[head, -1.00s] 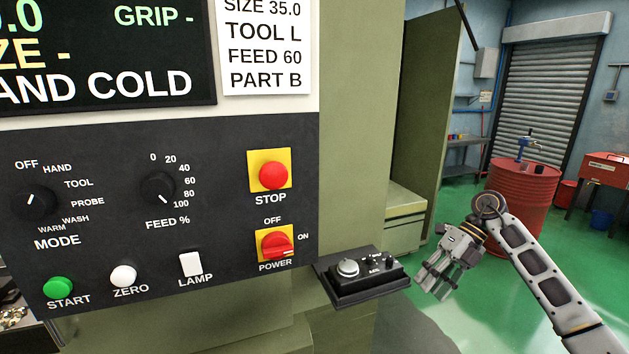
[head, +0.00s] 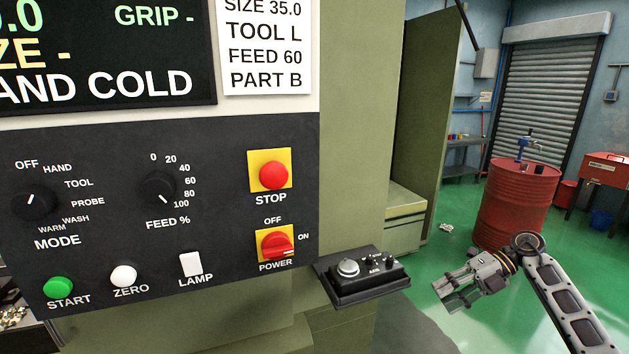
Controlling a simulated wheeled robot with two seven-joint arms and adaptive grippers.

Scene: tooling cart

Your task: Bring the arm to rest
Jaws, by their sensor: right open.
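My right gripper (head: 452,292) is open and empty in the head view, at the lower right. Its arm comes in from the bottom right corner, and its fingers point left. It hangs in free space over the green floor, apart from the machine and to the right of the small black control box (head: 365,278). My left gripper does not show.
The machine's control panel (head: 215,215) fills the left side, with a red STOP button (head: 273,176), a red POWER switch (head: 276,244) and a FEED knob (head: 158,189). A red drum (head: 515,208) stands behind my right arm. Green floor (head: 430,262) lies open between.

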